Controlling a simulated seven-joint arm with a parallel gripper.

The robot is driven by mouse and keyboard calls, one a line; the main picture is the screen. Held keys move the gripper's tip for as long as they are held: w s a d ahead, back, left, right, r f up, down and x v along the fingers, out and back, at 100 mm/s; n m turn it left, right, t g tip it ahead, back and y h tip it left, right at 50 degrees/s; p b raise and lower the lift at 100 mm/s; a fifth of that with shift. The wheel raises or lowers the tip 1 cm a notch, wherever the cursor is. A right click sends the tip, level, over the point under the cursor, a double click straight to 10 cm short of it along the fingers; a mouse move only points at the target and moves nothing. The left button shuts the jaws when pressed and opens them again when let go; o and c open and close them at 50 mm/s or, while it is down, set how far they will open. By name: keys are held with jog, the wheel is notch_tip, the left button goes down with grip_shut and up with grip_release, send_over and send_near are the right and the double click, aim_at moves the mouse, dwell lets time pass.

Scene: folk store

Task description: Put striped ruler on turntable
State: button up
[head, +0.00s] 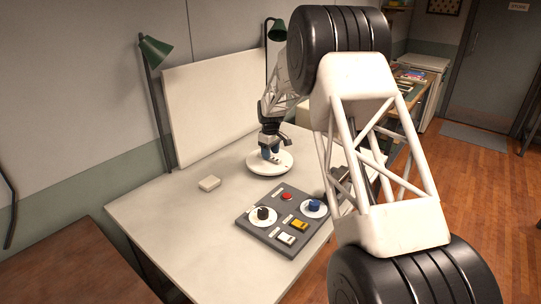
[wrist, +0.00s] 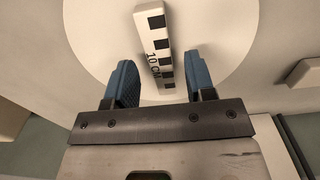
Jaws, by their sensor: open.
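The striped ruler (wrist: 155,48) is a white bar with black squares and the marking "10 CM". In the wrist view it lies on the white round turntable (wrist: 100,30), its near end between the two blue fingers. My gripper (wrist: 160,75) is open, with a gap on each side of the ruler. In the head view my gripper (head: 270,153) is just above the turntable (head: 282,165), at the back of the table. The ruler is hard to make out there, small and partly hidden by the gripper.
A grey control panel (head: 262,234) with knobs, a red button and switches lies at the front of the table (head: 185,235). A white board (head: 215,95) and a green lamp (head: 155,52) stand behind. The table's left part is clear.

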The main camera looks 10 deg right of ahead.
notch_tip(320, 180, up, 11)
jog(key=shift+f, duration=0.15)
dwell(0.4)
dwell(0.6)
jog(key=s+d+r+m, duration=0.2)
jog(key=s+r, duration=0.3)
jog(key=s, duration=0.6)
jog(key=s+d+r+m+t, duration=0.1)
jog(key=s+r, duration=0.4)
jog(key=s, duration=0.6)
jog(key=s+d+r+m, duration=0.2)
jog(key=s+r, duration=0.3)
jog(key=s, duration=0.6)
jog(key=s+d+f+m, duration=0.1)
jog(key=s+f+m, duration=0.1)
jog(key=s, duration=1.4)
jog(key=s+f+m+t, duration=0.1)
jog(key=s+f+m, duration=0.1)
jog(key=s, duration=1.4)
jog(key=shift+s+d+f+t, duration=0.2)
jog(key=shift+d+f+t, duration=0.15)
jog(key=shift+f, duration=0.45)
